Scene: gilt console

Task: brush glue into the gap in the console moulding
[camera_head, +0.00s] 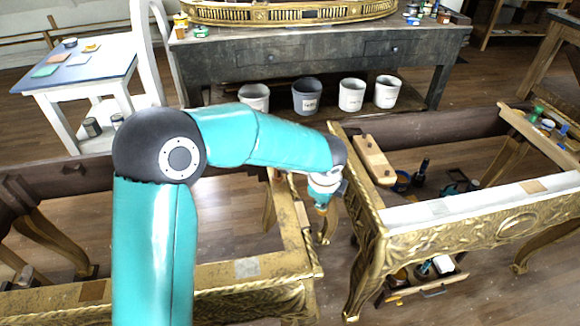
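A gilt console frame (378,247) with carved moulding stands at the right, and a second gilt frame (288,268) stands at the lower left. I cannot pick out the gap in the moulding. My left arm arches in from the lower left. Its gripper (322,203) hangs over the opening between the two frames, close to the left frame's right end. It is small and partly hidden by the wrist, so I cannot tell its opening or whether it holds a brush. No brush or glue pot can be told for certain. My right gripper is out of view.
A dark workbench (290,50) stands at the back with several buckets (307,96) beneath it. A wooden block (374,160) and small dark items lie at the right frame. A small blue-topped table (75,68) stands at the left. Wooden floor (225,228) shows inside the left frame.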

